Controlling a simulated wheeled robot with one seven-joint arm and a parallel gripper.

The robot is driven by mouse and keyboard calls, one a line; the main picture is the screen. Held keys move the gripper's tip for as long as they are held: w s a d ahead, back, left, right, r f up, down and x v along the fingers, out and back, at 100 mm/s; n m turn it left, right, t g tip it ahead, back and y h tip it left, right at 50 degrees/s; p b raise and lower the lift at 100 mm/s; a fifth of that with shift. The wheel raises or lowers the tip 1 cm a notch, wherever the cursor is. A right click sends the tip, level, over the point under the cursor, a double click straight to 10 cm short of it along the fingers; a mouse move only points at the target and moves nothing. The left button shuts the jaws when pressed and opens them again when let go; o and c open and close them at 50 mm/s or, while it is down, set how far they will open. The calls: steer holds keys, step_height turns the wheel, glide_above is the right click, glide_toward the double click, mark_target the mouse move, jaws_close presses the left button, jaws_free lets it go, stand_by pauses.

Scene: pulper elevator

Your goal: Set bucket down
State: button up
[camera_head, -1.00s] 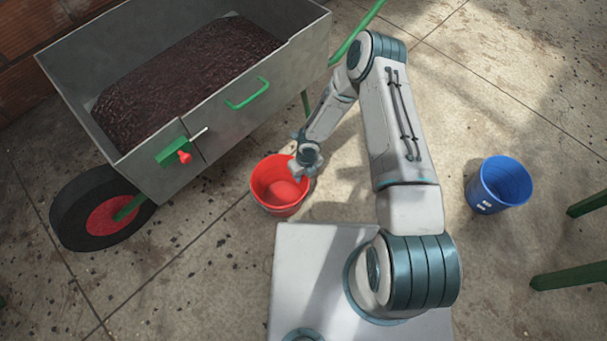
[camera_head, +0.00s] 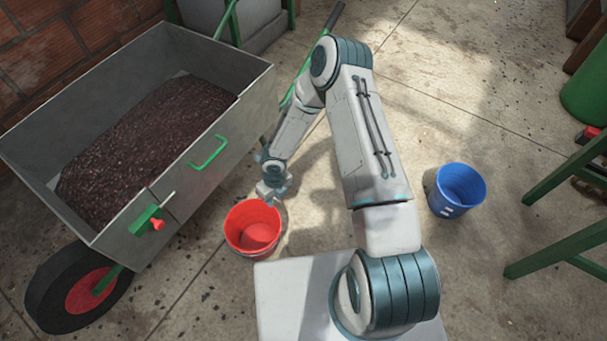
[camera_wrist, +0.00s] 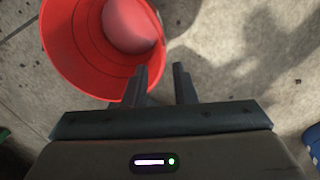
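The red bucket (camera_head: 253,228) stands upright, apparently on the concrete floor, to the right of the wheelbarrow. My gripper (camera_head: 272,190) is just above and behind its far right rim in the head view. In the wrist view, the red bucket (camera_wrist: 62,45) fills the upper left, with a paler patch inside on its bottom. My gripper (camera_wrist: 160,72) has its two fingers apart, with floor showing between them. The left finger overlaps the bucket's rim and the right finger is over the floor. I cannot tell whether the left finger touches the bucket.
A grey wheelbarrow (camera_head: 230,112) holding dark red cherries or beans stands at left, its wheel (camera_head: 85,292) near the front. A blue bucket (camera_head: 458,190) stands at right. Green metal legs (camera_head: 560,245) are farther right. Floor between the buckets is partly covered by my arm.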

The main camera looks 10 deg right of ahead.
steer(key=d+r+m+h, duration=0.1)
steer(key=d+r+m, duration=0.4)
steer(key=r+m, duration=0.3)
steer(key=w+d+r+m+t+h, duration=0.1)
steer(key=d+r+m+h, duration=0.1)
steer(key=d+r+m, duration=0.6)
steer(key=d+r+m+h, duration=0.15)
steer(key=r+m, duration=0.25)
steer(key=r, duration=0.7)
steer(key=s+d+r+m+y, duration=0.2)
steer(key=s+r+m+y, duration=0.1)
steer(key=s+r+m, duration=1.3)
steer(key=r+m, duration=0.1)
steer(key=m, duration=0.5)
steer(key=shift+s+m+t, duration=0.25)
steer(key=shift+m+t, duration=0.15)
steer(key=shift+y, duration=0.25)
